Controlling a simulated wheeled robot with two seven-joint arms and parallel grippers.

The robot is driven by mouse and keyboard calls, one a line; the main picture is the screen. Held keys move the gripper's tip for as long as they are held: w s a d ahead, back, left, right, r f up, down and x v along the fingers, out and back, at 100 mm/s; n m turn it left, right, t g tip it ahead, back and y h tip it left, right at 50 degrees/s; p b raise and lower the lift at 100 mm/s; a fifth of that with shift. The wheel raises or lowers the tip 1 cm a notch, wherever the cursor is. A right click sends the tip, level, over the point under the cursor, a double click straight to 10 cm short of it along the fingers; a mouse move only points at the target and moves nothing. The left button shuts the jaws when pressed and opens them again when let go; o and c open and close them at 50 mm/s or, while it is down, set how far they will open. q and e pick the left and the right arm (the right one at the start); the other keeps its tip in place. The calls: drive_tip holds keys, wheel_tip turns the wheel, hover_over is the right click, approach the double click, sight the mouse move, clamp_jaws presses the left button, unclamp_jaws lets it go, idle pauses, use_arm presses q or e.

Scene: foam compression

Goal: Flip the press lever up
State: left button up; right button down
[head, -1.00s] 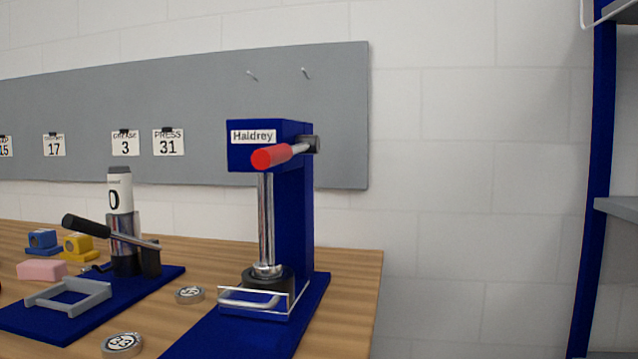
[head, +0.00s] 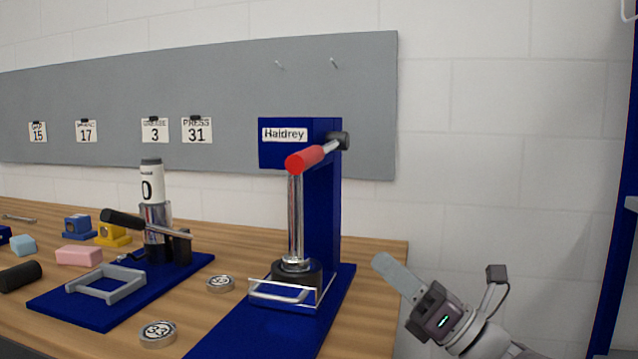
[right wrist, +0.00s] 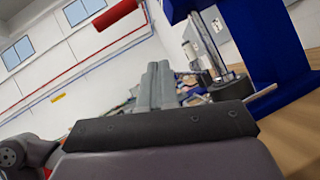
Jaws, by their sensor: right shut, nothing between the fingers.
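The blue press (head: 322,215), labelled Haidrey, stands upright near the right end of the table. Its lever with a red grip (head: 304,159) sticks out toward me from a dark pivot on the right side of the press head, roughly level. In the right wrist view the red grip (right wrist: 115,15) shows at the top, and the blue press (right wrist: 265,45) is at upper right. My right gripper (head: 384,265) is right of the press, lower than the lever and apart from it. Its fingers (right wrist: 157,85) are together and empty. My left gripper is not in view.
Round weights (head: 158,334) and coloured blocks (head: 79,256) lie on the wooden table (head: 370,295).

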sight(319, 150)
drive_tip(key=s+n+g+y, duration=0.1)
drive_tip(key=n+g, duration=0.1)
drive_tip(key=n, duration=0.1)
drive_tip(key=s+a+r+n+g+y, duration=0.1)
drive_tip(key=s+n+g, duration=0.1)
drive_tip(key=n, duration=0.1)
drive_tip(key=s+r+n+g+y, duration=0.1)
drive_tip(key=n+g, duration=0.1)
drive_tip(key=shift+s+a+n+g+y, duration=0.2)
drive_tip(key=shift+s+n+g+y, duration=0.1)
drive_tip(key=shift+n+g+y, duration=0.1)
drive_tip(key=d+r+p+x, duration=0.1)
drive_tip(key=r+x, duration=0.1)
drive_tip(key=x, duration=1)
drive_tip(key=shift+s+r+p, duration=0.15)
drive_tip(key=shift+r+p, duration=0.2)
drive_tip(key=shift+a+r, duration=0.1)
